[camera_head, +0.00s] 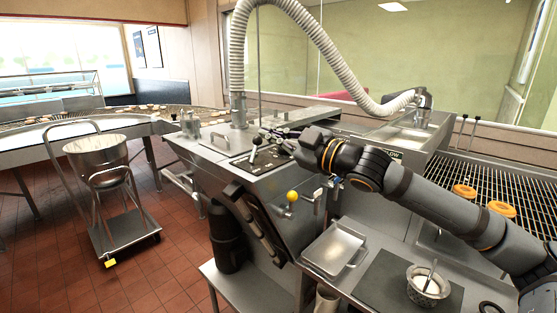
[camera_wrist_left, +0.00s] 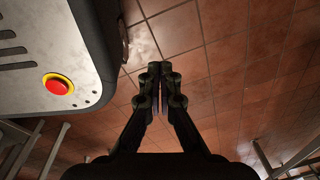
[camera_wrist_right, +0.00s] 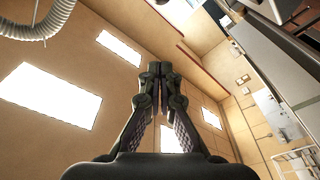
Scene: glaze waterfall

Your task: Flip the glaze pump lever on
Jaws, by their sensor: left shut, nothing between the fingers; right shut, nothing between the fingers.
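A lever with a black knob (camera_head: 257,141) stands on the dark plate on top of the steel glaze machine (camera_head: 205,150). A yellow knob (camera_head: 292,196) sticks out of the machine's front. I cannot tell which of these is the glaze pump lever. My right gripper (camera_head: 266,134) reaches in from the right over the machine top, close beside the black knob; contact is unclear. Its fingers are shut and empty in the right wrist view (camera_wrist_right: 159,70), which shows mostly ceiling. My left gripper (camera_wrist_left: 160,70) is shut and empty above the tiled floor, out of the head view.
A ribbed white hose (camera_head: 238,60) rises from the machine top. A steel tray (camera_head: 334,248) and a small bowl (camera_head: 428,287) sit on the counter in front. Doughnuts (camera_head: 464,191) lie on the rack at right. A trolley with a pot (camera_head: 97,160) stands at left.

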